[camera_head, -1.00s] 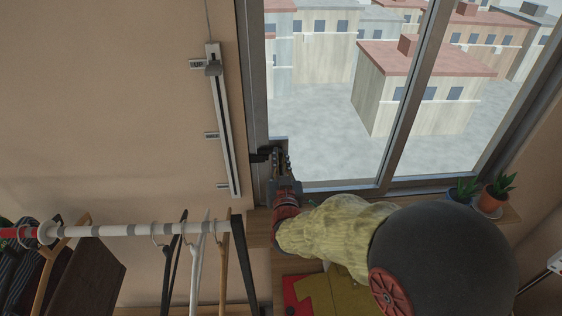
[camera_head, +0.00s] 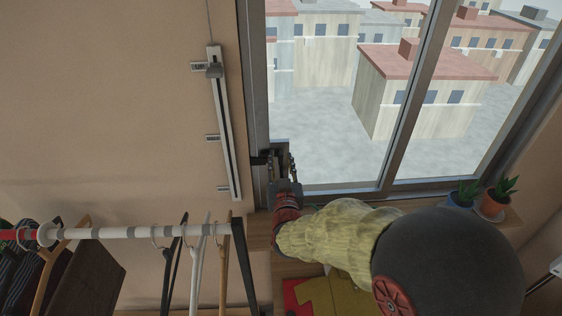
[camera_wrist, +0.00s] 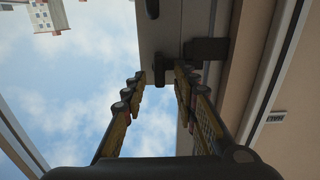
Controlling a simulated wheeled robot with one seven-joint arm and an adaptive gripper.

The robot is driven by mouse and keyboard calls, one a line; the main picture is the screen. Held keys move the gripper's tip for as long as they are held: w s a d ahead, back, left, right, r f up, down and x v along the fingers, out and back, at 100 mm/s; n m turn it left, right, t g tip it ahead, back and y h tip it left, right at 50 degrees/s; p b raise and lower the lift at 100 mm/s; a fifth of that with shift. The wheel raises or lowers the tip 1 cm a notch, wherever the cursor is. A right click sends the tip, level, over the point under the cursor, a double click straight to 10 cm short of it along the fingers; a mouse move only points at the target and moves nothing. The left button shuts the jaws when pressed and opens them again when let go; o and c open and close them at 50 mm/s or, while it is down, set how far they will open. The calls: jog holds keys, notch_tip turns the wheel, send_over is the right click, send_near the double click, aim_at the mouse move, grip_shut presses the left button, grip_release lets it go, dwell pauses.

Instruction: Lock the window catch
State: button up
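The window catch (camera_head: 258,160) is a small dark fitting on the left upright of the metal window frame (camera_head: 252,80), near its lower end. In the wrist view the dark catch (camera_wrist: 205,50) sticks out from the frame, with a dark knob-like end near my fingertips. My gripper (camera_head: 280,163) is at the lower left corner of the window, beside the catch. In the wrist view my gripper (camera_wrist: 160,75) is open, its two fingers apart with the knob-like end between or just beyond the tips. I cannot tell whether they touch.
A clothes rail (camera_head: 120,231) with hangers stands at the lower left. A slotted metal strip (camera_head: 226,135) is on the wall left of the window. Potted plants (camera_head: 493,198) stand on the sill at right. Folded clothes (camera_head: 325,296) lie below my arm.

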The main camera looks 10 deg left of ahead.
jog(key=shift+s, duration=0.1)
jog(key=v, duration=1.1)
jog(key=shift+s, duration=0.4)
jog(key=shift+d, duration=0.1)
